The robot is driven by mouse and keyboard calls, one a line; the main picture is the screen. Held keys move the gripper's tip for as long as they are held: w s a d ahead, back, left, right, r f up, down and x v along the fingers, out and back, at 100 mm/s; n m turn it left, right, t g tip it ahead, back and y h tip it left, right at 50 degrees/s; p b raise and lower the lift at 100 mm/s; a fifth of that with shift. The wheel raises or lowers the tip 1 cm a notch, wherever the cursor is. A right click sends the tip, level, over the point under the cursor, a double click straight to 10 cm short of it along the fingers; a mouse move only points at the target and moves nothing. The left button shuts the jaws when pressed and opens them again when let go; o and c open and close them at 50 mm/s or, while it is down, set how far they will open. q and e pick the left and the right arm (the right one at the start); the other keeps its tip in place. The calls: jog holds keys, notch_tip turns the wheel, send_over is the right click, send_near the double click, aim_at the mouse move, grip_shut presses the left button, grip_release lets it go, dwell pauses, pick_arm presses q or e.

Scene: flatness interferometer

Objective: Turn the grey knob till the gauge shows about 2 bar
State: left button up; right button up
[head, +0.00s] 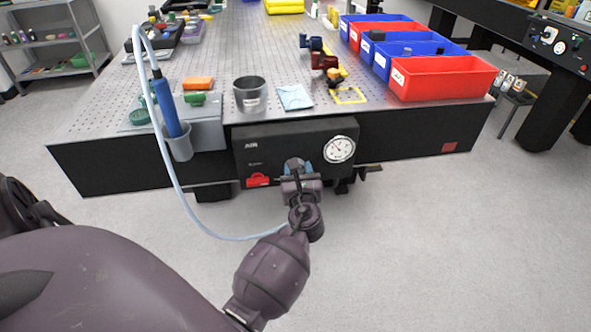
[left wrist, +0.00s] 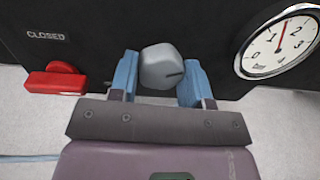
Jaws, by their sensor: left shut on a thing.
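The grey knob (left wrist: 161,66) with a dark pointer line is on the front of the black air panel (head: 262,142), under the table's front edge. My left gripper (head: 301,166) has its blue fingers on both sides of the knob and is shut on it. In the head view the gripper mostly hides the knob. The round white gauge (head: 339,149) is right of the knob; it also shows, cut by the edge, in the left wrist view (left wrist: 282,42). There its red needle points nearly straight up, slightly right. I cannot read the exact value. My right gripper is not in view.
A red lever (left wrist: 56,80) lies sideways under the label "CLOSED", left of the knob. A pale hose (head: 176,190) loops down left of the panel from a blue tool (head: 168,105) in a grey holder (head: 179,144). A dark cup (head: 250,94) stands on the table above.

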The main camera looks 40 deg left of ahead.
pick_arm(q)
jog(key=o, duration=0.9)
jog(key=v, duration=1.1)
jog(key=shift+p, duration=0.35)
jog(key=shift+w, duration=0.1)
